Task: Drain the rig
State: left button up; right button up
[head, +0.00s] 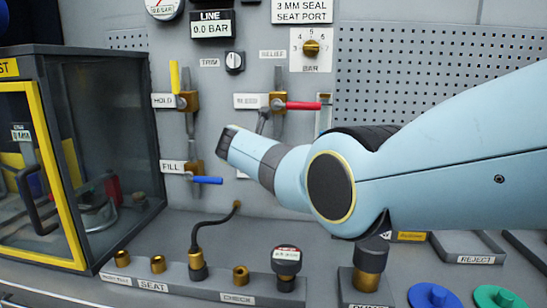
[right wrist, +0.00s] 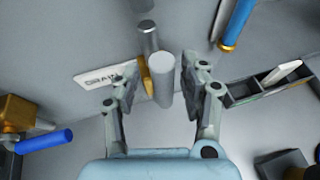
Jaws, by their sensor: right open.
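The drain valve shows in the right wrist view beside a white label (right wrist: 108,74) reading DRAIN. Its pale grey cylindrical handle (right wrist: 163,80) sticks out toward the camera, with a bit of brass (right wrist: 145,74) beside it and a grey pipe (right wrist: 148,38) above. My right gripper (right wrist: 160,72) is open, with one finger on each side of the handle; I see gaps between fingers and handle. In the head view my right arm hides this valve and the gripper. The line display (head: 211,29) reads 0.0 BAR. My left gripper is not in view.
The fill valve has a blue handle (head: 208,180) pointing right, the hold valve a yellow handle (head: 174,77) pointing up. A red handle (head: 303,105) points right. A yellow-framed glass cabinet (head: 105,150) stands left. Brass fittings (head: 158,263) line the front ledge.

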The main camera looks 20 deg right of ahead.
jog(key=shift+s+d, duration=0.1)
jog(key=shift+d, duration=0.05)
jog(key=v, duration=0.7)
jog(key=shift+a, duration=0.3)
jog(key=shift+s, duration=0.1)
